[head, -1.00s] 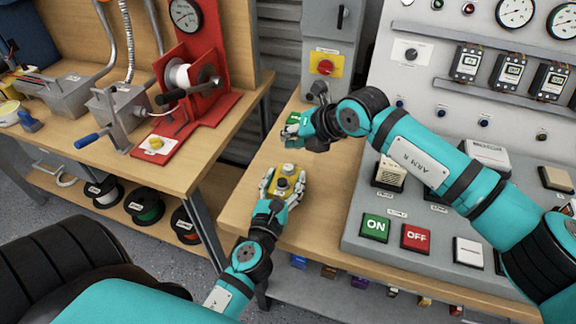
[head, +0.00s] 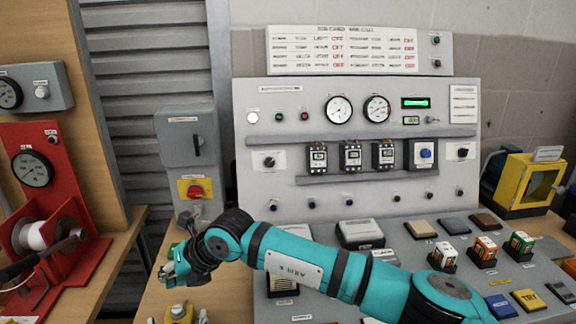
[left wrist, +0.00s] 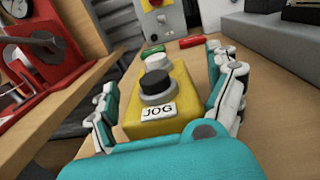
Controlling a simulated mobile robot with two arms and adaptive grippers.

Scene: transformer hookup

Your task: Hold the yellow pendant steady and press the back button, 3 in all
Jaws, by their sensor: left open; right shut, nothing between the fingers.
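The yellow pendant (left wrist: 158,104) stands on the wooden table in the left wrist view, with a black button (left wrist: 157,84) near a JOG label and a pale grey back button (left wrist: 159,62) behind it. My left gripper (left wrist: 166,100) is open, its fingers on either side of the pendant; a gap shows at the right finger. In the head view only the pendant's top (head: 180,313) shows at the bottom edge, beside part of my left gripper (head: 202,317). My right gripper (head: 172,274) is shut and empty, above and behind the pendant, apart from it.
A green piece (left wrist: 152,50) and a red piece (left wrist: 196,41) lie behind the pendant. A grey switch box (head: 188,143) with a red knob stands behind. The control panel (head: 262,215) is on the right, the red winder (head: 70,215) on the left.

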